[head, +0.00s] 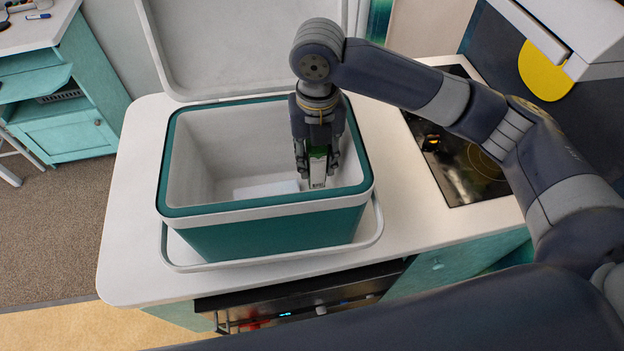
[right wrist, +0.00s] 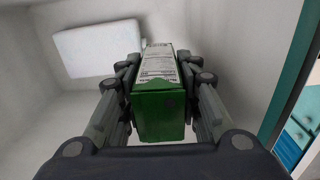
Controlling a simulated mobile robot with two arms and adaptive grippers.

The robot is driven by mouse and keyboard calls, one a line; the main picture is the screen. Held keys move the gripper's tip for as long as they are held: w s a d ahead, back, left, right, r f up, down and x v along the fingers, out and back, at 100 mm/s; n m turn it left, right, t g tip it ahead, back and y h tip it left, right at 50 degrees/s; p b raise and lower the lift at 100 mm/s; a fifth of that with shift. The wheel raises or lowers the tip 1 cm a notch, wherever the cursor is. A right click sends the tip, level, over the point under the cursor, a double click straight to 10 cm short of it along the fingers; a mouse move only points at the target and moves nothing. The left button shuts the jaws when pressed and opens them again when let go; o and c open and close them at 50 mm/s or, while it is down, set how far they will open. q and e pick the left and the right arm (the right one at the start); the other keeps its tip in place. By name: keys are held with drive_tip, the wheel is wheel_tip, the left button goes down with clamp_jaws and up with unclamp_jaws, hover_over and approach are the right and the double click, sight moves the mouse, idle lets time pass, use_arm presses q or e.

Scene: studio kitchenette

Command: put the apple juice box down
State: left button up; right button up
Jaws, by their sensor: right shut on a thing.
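The apple juice box (right wrist: 160,100) is a small green and white carton with printed text on one side. It also shows in the head view (head: 317,172), upright between the fingers. My right gripper (head: 317,160) is shut on it and reaches down inside the teal cooler box (head: 290,213), near its right side. In the right wrist view, the fingers of my right gripper (right wrist: 160,95) press the carton from both sides. I cannot tell whether the carton's lower end touches the cooler floor. My left gripper is not in view.
A white flat block (head: 266,189) lies in the cooler, left of the carton, and shows in the right wrist view (right wrist: 98,50). The cooler's lid (head: 245,40) stands open behind. A dark cooktop (head: 455,160) is at right. The counter's left end (head: 135,200) is clear.

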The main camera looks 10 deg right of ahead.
sight(316, 184)
wheel_tip(316, 184, down, 5)
drive_tip(key=shift+r+p, duration=0.1)
drive_tip(key=shift+p, duration=0.35)
wheel_tip(316, 184, down, 4)
drive_tip(key=shift+r+p, duration=0.1)
drive_tip(key=shift+p, duration=0.45)
drive_tip(key=shift+f, duration=0.25)
drive_tip(key=o, duration=0.9)
drive_tip(key=shift+r, duration=0.15)
